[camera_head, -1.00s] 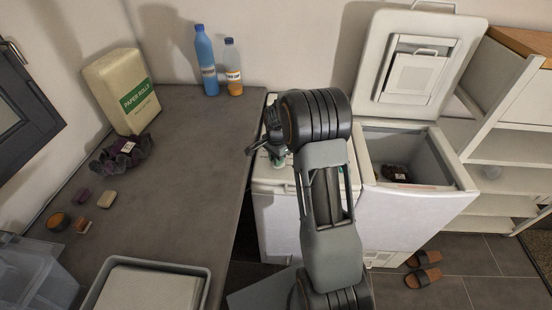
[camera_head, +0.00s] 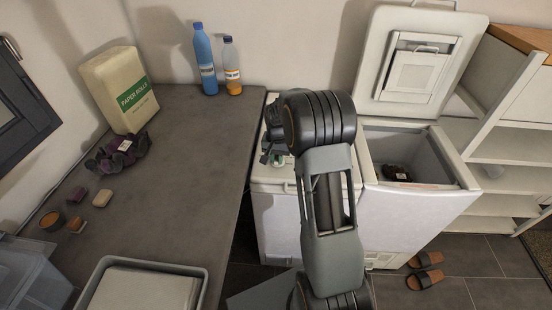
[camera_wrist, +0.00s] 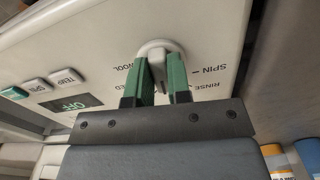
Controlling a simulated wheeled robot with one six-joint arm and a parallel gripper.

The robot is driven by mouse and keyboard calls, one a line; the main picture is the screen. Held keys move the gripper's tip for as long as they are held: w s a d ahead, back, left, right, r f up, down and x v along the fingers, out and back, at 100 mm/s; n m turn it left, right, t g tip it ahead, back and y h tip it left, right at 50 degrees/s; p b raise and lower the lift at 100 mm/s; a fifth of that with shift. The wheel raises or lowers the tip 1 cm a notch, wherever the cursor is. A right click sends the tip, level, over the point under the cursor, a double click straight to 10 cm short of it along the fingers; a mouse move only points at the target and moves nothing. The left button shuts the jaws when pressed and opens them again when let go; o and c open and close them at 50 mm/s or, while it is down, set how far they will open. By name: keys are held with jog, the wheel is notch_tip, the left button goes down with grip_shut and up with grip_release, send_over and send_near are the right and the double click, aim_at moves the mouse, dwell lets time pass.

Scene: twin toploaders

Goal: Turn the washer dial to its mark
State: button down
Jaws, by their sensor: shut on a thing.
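The washer dial (camera_wrist: 157,50) is a white round knob on the washer's white panel in the wrist view. My gripper (camera_wrist: 157,75), with green finger pads, is shut on the dial's raised grip. Printed labels show upside down around the dial; I can read SPIN, RINSE and WOOL, and the fingers cover part of the rest. In the head view my gripper (camera_head: 274,158) is over the top of the left machine (camera_head: 285,215), and my arm hides most of it. The dial is not visible there, and I cannot make out which label it points to.
Beside the dial are a dark OFF display (camera_wrist: 67,103) and several small buttons, one reading TEMP (camera_wrist: 66,76). The right toploader (camera_head: 420,215) stands open with a dark item (camera_head: 397,173) inside. The grey counter (camera_head: 190,160) lies left, with bottles at its back.

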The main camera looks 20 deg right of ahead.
aim_at(277, 159)
jog(key=shift+n, duration=0.7)
jog(key=c, duration=1.1)
grip_release()
jog(key=shift+o, duration=0.2)
notch_tip(277, 159, up, 14)
jog(key=shift+b, duration=0.35)
jog(key=shift+f, duration=0.1)
jog(key=s+a+n+t, duration=0.2)
jog(key=s+a, duration=0.3)
jog(key=s, duration=0.6)
jog(key=s+a+n+t, duration=0.1)
jog(key=s+a+n, duration=0.3)
jog(key=s, duration=0.6)
jog(key=shift+s+a+t, duration=0.4)
jog(key=shift+a, duration=0.3)
